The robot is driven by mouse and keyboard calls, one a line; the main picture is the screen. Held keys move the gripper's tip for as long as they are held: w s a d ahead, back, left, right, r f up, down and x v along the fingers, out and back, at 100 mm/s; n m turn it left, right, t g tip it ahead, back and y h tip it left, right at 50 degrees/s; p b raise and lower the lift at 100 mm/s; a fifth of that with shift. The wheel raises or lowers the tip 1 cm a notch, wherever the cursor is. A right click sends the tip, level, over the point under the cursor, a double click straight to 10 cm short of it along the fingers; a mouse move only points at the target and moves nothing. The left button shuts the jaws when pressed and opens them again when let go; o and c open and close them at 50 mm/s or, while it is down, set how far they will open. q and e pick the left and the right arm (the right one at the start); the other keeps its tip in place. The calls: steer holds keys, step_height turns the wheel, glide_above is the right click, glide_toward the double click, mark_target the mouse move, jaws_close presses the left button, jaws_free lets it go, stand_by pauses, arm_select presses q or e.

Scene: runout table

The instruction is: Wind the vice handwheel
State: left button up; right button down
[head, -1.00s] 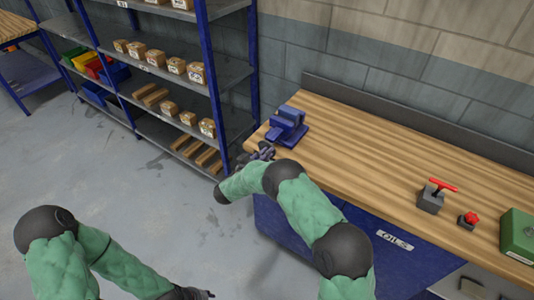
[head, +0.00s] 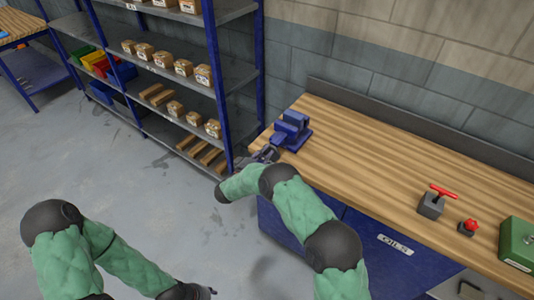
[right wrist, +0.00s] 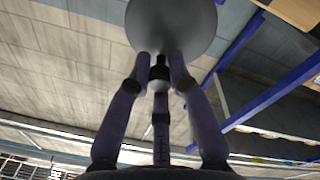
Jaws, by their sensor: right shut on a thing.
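The blue vice (head: 291,131) stands at the left end of the wooden bench. My right gripper (head: 268,153) is at the vice's front, by the bench's left edge. In the right wrist view, a grey round handwheel (right wrist: 172,22) fills the top middle. The fingers of my right gripper (right wrist: 162,62) are closed around a small black and silver part at the wheel's near side. In the head view the wheel is too small and covered to make out. My left gripper (head: 205,291) hangs low at the bottom edge, away from the bench; its jaw opening is unclear.
The bench top (head: 370,150) is clear between the vice and a grey block with a red lever (head: 432,204). A red knob (head: 468,227) and a green box (head: 518,243) are further right. A blue-framed shelf (head: 228,110) with cartons stands close left of the bench.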

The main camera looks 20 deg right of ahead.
steer(key=shift+w+a+f+n+t+y+p, duration=0.2)
steer(key=shift+w+a+f+n, duration=0.25)
steer(key=shift+n, duration=2.5)
steer(key=shift+w+a+f+n+t+y+p, duration=0.2)
steer(key=shift+f+n, duration=0.4)
steer(key=shift+n, duration=2.3)
steer(key=shift+w+a+f+n+t+p, duration=0.15)
steer(key=shift+w+f+n, duration=0.3)
steer(key=shift+n, duration=2.5)
steer(key=shift+s+f, duration=0.1)
steer(key=shift+f, duration=0.05)
steer(key=c, duration=1.1)
jaws_free()
steer(key=v, duration=1.2)
